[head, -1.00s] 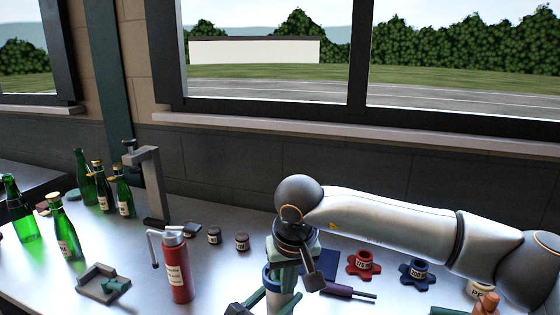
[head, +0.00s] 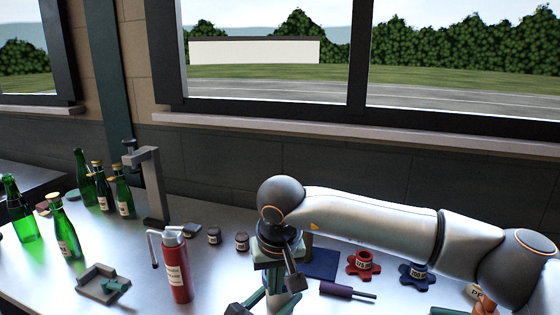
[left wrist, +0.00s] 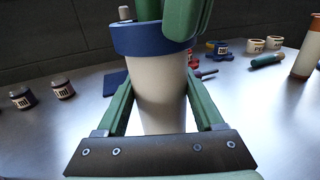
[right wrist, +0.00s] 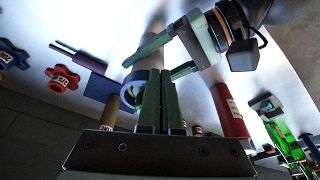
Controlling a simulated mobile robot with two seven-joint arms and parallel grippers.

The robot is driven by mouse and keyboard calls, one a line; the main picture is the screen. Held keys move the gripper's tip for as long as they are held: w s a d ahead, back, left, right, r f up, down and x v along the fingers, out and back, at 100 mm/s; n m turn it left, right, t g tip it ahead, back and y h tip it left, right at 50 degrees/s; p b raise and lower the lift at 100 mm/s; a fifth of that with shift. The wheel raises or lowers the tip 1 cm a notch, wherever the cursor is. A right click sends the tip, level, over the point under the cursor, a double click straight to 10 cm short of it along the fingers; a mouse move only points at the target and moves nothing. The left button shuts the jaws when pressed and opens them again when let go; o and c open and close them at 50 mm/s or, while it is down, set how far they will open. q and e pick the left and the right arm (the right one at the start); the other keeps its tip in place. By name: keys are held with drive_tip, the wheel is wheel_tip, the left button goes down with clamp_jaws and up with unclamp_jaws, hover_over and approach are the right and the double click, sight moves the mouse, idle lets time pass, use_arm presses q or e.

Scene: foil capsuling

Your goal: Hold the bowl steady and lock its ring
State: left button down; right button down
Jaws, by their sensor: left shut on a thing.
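The bowl (left wrist: 160,95) is a tall cream cylinder, upright in the left wrist view, with a blue ring (left wrist: 145,38) around its top. My left gripper (left wrist: 160,82) has its green fingers on either side of the body and is shut on it. My right gripper (head: 275,272) is over the bowl's top in the head view and largely hides it. In the right wrist view my right gripper's fingers (right wrist: 160,88) are close together at the ring (right wrist: 136,82). Whether they pinch the ring's wall is unclear.
A red extinguisher-like bottle (head: 177,268) stands left of the bowl. A purple-handled tool (head: 340,291), a red knob (head: 364,264) and a blue knob (head: 415,276) lie to the right. Small jars (head: 214,236), a grey press stand (head: 152,185) and green bottles (head: 62,230) are further left.

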idle(0.5)
wheel_tip(320, 180, up, 6)
drive_tip(key=shift+s, duration=0.35)
idle(0.4)
drive_tip(key=w+d, duration=0.1)
drive_tip(key=d, duration=0.3)
wheel_tip(320, 180, down, 6)
idle(0.5)
drive_tip(key=shift+w+a, duration=0.15)
drive_tip(key=shift+w, duration=0.15)
idle(0.7)
drive_tip(key=shift+s+a, duration=0.15)
drive_tip(key=shift+a, duration=0.1)
